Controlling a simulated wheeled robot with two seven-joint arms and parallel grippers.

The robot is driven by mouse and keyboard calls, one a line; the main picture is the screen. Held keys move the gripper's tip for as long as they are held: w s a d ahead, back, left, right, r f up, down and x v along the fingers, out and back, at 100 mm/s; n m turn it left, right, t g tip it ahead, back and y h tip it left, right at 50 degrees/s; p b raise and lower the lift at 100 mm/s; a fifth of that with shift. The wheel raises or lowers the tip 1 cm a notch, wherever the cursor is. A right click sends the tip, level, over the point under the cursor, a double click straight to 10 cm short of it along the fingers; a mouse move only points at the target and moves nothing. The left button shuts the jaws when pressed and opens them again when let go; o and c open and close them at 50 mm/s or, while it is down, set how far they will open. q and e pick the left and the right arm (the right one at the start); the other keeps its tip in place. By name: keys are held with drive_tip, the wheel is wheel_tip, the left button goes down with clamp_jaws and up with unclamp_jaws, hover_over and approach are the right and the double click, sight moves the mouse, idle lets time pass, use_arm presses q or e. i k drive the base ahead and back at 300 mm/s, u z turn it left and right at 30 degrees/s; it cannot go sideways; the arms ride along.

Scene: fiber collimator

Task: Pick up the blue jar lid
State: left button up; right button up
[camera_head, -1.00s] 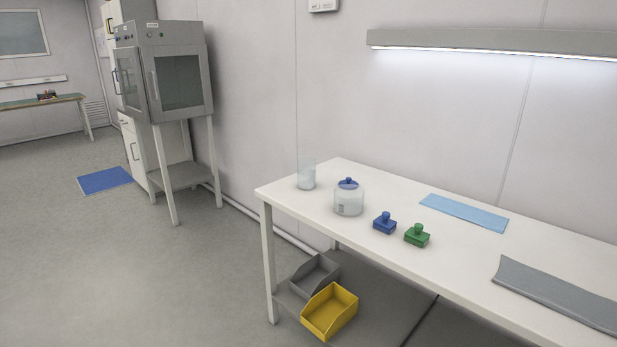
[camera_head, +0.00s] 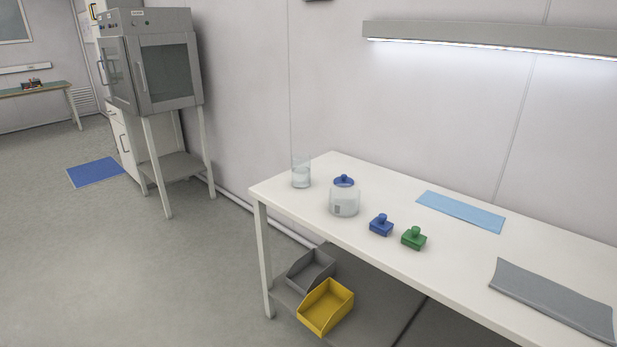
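The blue jar lid (camera_head: 344,181) has a small round knob and sits on top of a clear glass jar (camera_head: 344,203). The jar stands on the white table (camera_head: 420,265), near its left end, with a small dark label on its side. Neither of my grippers shows in the head view.
A clear glass beaker (camera_head: 301,175) stands left of the jar. A blue knobbed block (camera_head: 381,226) and a green one (camera_head: 414,239) stand to its right. A light blue mat (camera_head: 461,211) and a grey mat (camera_head: 553,298) lie further right. Yellow (camera_head: 326,308) and grey bins (camera_head: 310,270) sit below.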

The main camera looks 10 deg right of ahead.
sight(343, 179)
drive_tip(key=u, duration=0.9)
drive_tip(key=i, duration=1.5)
drive_tip(key=z, duration=0.5)
drive_tip(key=i, duration=1.05)
drive_tip(key=z, duration=1.05)
